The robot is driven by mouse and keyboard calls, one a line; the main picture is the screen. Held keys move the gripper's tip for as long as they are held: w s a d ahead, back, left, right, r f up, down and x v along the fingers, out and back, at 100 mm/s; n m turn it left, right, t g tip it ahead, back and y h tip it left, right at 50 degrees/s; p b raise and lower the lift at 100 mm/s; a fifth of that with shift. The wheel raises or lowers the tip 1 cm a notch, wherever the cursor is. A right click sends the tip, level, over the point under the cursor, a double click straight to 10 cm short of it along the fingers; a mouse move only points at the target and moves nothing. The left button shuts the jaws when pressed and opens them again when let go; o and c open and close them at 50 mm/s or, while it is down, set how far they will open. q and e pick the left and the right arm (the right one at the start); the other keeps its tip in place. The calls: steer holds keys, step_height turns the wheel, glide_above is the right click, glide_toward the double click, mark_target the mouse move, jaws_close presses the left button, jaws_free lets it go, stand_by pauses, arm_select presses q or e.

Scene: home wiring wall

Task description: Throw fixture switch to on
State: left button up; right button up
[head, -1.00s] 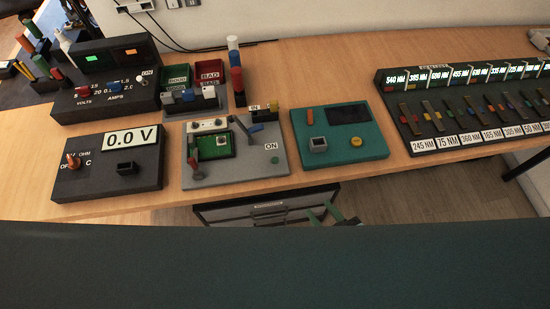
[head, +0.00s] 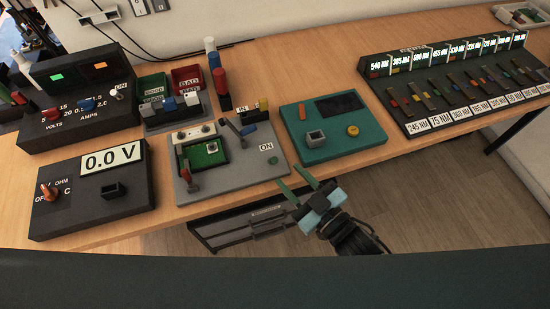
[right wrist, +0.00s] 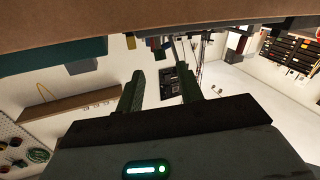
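The grey test fixture (head: 236,174) lies on the bench with a green board (head: 208,154) in it. A lever with a blue handle (head: 248,129) stands at its upper right, near a white ON label (head: 265,147); I cannot tell its position for certain. A red-handled lever (head: 186,178) is at the fixture's lower left. My right gripper (head: 295,181) is open and empty at the bench's front edge, just to the right of and in front of the fixture, apart from the lever. In the right wrist view its two fingers (right wrist: 160,88) are spread with nothing between them. My left gripper is out of view.
A teal box (head: 345,146) sits right of the fixture. Left are a meter reading 0.0 V (head: 95,200) and a power supply (head: 70,125). Green and red bins (head: 187,78) stand behind. A drawer unit (head: 235,229) is below the bench edge.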

mark_target(276, 162)
steer(key=x, duration=0.6)
steer(key=shift+w+a, duration=0.3)
jaws_close()
